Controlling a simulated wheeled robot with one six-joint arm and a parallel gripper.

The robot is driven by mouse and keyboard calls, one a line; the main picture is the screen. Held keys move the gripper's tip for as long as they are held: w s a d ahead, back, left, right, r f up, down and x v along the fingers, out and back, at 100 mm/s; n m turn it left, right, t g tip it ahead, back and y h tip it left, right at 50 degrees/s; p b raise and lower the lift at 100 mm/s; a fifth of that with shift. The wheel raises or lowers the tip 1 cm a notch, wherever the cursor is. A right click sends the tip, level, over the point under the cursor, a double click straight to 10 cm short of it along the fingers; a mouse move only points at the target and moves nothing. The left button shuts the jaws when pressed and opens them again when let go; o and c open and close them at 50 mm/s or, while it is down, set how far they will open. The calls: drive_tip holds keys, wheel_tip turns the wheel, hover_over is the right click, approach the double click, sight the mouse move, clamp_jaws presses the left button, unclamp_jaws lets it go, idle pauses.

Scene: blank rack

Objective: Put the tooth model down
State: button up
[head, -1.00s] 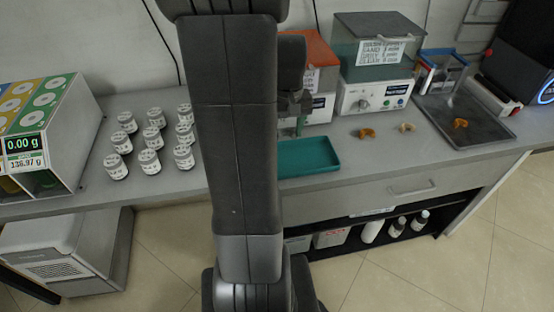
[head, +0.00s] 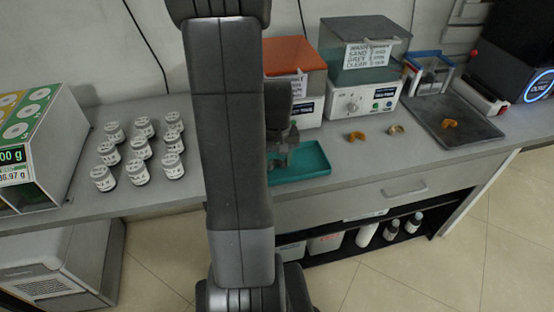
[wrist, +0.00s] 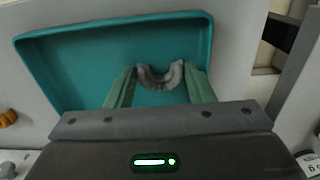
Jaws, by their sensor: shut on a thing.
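A grey, horseshoe-shaped tooth model (wrist: 160,76) sits between the green fingers of my gripper (wrist: 162,84) in the wrist view. The gripper is shut on it. Behind it in that view lies the teal tray (wrist: 75,60), with its floor bare around the model. In the head view my gripper (head: 282,158) is over the left part of the teal tray (head: 315,168), partly hidden by my arm. The model is too small to make out there. I cannot tell whether it touches the tray floor.
Orange-brown tooth model (head: 356,136) and paler one (head: 396,130) lie right of the tray; another (head: 450,124) lies on a dark tray (head: 470,132). Orange-lidded machine (head: 296,85) and grey-lidded machine (head: 362,65) stand behind. Several white jars (head: 140,148) stand left.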

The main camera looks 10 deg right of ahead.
drive_tip(key=o, duration=0.7)
drive_tip(key=shift+f, duration=0.1)
drive_tip(key=shift+c, duration=0.2)
wheel_tip(320, 180, up, 12)
drive_tip(key=p, duration=0.1)
drive_tip(key=shift+r+p, duration=0.2)
drive_tip(key=shift+p, duration=0.15)
